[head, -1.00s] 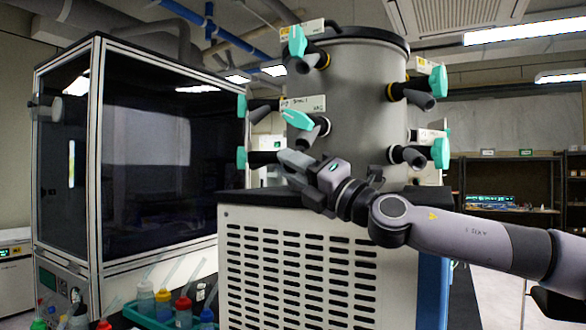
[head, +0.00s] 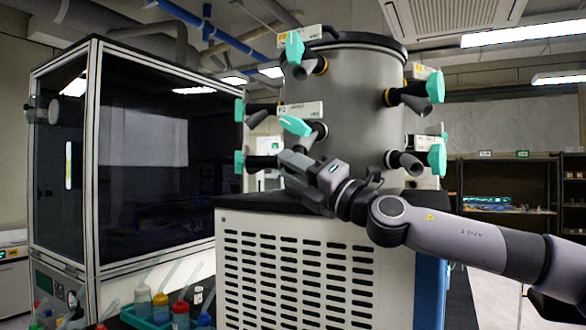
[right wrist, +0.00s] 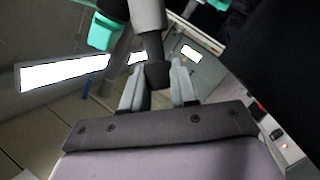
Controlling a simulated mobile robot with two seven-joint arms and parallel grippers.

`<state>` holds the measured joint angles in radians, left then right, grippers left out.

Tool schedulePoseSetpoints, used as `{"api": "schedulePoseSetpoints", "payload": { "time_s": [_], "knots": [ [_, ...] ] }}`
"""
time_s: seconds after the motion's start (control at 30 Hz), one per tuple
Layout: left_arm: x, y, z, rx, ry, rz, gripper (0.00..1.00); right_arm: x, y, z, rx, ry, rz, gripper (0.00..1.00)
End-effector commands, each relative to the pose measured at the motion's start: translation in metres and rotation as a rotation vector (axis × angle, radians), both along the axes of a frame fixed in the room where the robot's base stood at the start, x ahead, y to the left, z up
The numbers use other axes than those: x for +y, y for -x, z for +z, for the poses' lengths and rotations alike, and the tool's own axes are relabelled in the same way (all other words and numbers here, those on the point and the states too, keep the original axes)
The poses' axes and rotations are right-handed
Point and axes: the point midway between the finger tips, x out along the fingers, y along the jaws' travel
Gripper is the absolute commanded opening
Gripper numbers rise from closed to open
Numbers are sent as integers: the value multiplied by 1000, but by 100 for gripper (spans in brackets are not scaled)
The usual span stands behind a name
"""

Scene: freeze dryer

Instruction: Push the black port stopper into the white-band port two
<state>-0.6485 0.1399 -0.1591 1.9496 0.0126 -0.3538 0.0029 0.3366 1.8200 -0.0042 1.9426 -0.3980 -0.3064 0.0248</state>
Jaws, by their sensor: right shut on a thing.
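The black port stopper (right wrist: 158,75) is between the two fingers of my right gripper (right wrist: 159,88) in the right wrist view. The gripper is shut on it. The stopper's top is at the open end of a grey port tube (right wrist: 149,18); I cannot tell how far it is inside. In the head view the right gripper (head: 291,165) is just below the white-band port (head: 319,130) on the drum's front, which has a teal handle (head: 295,125). The stopper cannot be made out in the head view. My left gripper is not in view.
The grey drum (head: 360,100) carries several other ports with teal handles, close around the gripper. It stands on a white slotted cabinet (head: 300,270). A dark glass-fronted enclosure (head: 150,150) is at left. Bottles stand in a green tray (head: 140,318) at lower left.

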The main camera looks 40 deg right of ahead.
Motion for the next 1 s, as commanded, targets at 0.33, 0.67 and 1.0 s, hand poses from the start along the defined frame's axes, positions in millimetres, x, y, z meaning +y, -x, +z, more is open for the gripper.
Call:
{"api": "schedulePoseSetpoints", "payload": {
  "time_s": [0.33, 0.67, 1.0],
  "knots": [
    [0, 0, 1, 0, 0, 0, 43, -1, 0, 1, 0, -1, 0, 0],
    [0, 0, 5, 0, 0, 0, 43, -6, -1, 6, -2, -2, -1, 0],
    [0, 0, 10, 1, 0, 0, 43, -11, -2, 11, -3, -1, -2, 0]
  ]
}}
